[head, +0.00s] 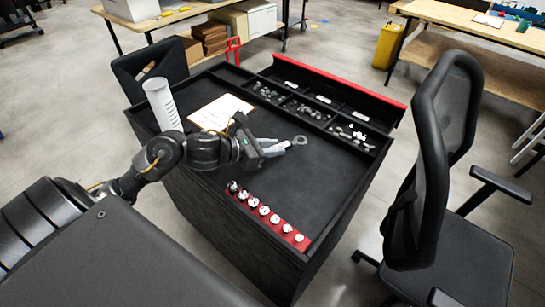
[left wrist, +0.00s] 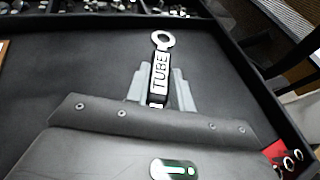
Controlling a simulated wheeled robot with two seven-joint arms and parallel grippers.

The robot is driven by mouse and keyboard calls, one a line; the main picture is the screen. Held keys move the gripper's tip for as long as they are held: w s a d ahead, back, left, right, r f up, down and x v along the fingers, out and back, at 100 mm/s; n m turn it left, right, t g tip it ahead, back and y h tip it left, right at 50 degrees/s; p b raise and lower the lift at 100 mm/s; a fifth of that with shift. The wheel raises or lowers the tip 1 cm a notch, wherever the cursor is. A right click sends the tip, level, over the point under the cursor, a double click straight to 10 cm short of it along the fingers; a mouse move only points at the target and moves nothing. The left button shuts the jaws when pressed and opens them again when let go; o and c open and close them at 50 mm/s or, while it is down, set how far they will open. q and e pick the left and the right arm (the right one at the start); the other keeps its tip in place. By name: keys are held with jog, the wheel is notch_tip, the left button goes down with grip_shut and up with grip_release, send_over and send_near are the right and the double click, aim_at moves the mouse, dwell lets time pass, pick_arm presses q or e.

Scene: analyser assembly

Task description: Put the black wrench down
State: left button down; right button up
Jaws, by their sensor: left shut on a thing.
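In the left wrist view the wrench (left wrist: 160,75) has a silver ring end and a dark handle marked "TUBE" in white letters. My left gripper (head: 275,147) is shut on the handle; its grey fingers also show in the left wrist view (left wrist: 160,88), one on each side of it. The gripper is over the black tabletop (head: 320,185); I cannot tell whether the wrench touches it. The lower end of the handle is hidden by the gripper body. My right gripper is not in view.
A red strip (head: 270,217) with several white-topped pieces lies along the front edge. Bins of small parts (head: 310,108) line the back. A black chair (head: 440,170) is at right. The tabletop's right half is clear.

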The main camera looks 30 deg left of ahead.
pick_arm(q)
jog(key=shift+w+a+f, duration=0.1)
jog(key=shift+w+f, duration=0.1)
jog(key=shift+f, duration=0.95)
jog(key=shift+w+f, duration=0.15)
jog(key=shift+f, duration=0.95)
jog(key=shift+a+f, duration=0.1)
jog(key=shift+f, duration=0.15)
jog(key=c, duration=1.2)
grip_release()
